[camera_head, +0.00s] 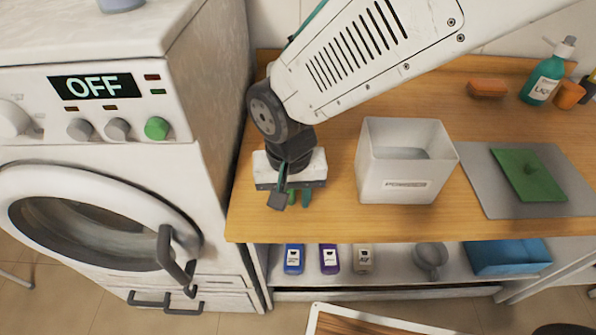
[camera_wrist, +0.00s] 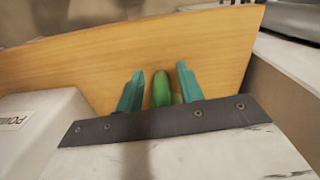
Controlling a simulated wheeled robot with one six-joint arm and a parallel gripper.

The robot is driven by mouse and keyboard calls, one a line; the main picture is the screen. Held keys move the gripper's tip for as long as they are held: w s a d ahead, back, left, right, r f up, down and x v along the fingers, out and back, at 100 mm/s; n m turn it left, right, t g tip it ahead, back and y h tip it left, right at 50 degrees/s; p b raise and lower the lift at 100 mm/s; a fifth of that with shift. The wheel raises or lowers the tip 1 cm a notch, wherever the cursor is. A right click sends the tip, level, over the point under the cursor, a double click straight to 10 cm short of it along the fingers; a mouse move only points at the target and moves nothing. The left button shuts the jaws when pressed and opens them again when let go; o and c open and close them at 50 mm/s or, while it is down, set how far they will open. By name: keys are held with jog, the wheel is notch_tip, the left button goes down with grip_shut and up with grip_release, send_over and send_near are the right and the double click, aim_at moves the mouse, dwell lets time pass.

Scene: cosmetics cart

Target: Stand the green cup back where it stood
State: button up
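A green object (camera_wrist: 161,90), which looks like the green cup, shows between the two teal fingers of my gripper (camera_wrist: 160,84) in the wrist view. Wood shows in narrow gaps between it and the fingertips, so the gripper looks open around it. In the head view my gripper (camera_head: 294,197) hangs over the left front part of the wooden counter (camera_head: 330,222), and a small bit of the green cup (camera_head: 291,194) shows between the fingers. The wrist hides most of the cup. I cannot tell whether it rests on the counter.
A white box (camera_head: 395,183) stands right of my gripper. The washing machine (camera_head: 207,110) is close on the left. A lower shelf holds bottles and a blue tray (camera_head: 508,258).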

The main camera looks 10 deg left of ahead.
notch_tip(320, 180, up, 12)
jog(key=shift+r, duration=0.15)
dwell(0.4)
jog(key=w+d+r+m, duration=0.1)
jog(key=w+d+r, duration=0.1)
jog(key=d, duration=0.7)
jog(key=w+d+r+m, duration=0.1)
jog(key=d+r, duration=0.1)
jog(key=d, duration=0.8)
jog(key=s+d, duration=0.4)
jog(key=d, duration=0.4)
jog(key=s+d+m+t, duration=0.1)
jog(key=s+d, duration=0.4)
jog(key=d, duration=0.4)
jog(key=shift+d+f+m, duration=0.25)
jog(key=shift+f+m, duration=0.05)
jog(key=shift+d, duration=0.1)
